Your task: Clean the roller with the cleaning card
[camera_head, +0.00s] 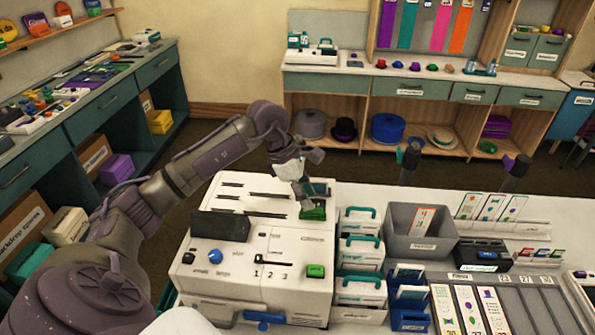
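A white machine (262,247) with slots on its top, a black raised block (220,226), a blue knob (215,257), a green button (315,271) and the marks 1, 2, 3 stands on the table. My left gripper (304,198) is over the machine's back right part, pointing down close to a small green piece (313,212). The fingertips are small and partly hidden, so I cannot tell whether they are open or hold anything. I cannot make out the roller or clearly identify a cleaning card. My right gripper is not in view.
White cases with teal handles (360,222) are stacked right of the machine. A grey bin (403,243) holding a card, blue card holders (409,300) and a grey card rack (515,300) stand further right. Two dark posts (409,165) rise behind the bin.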

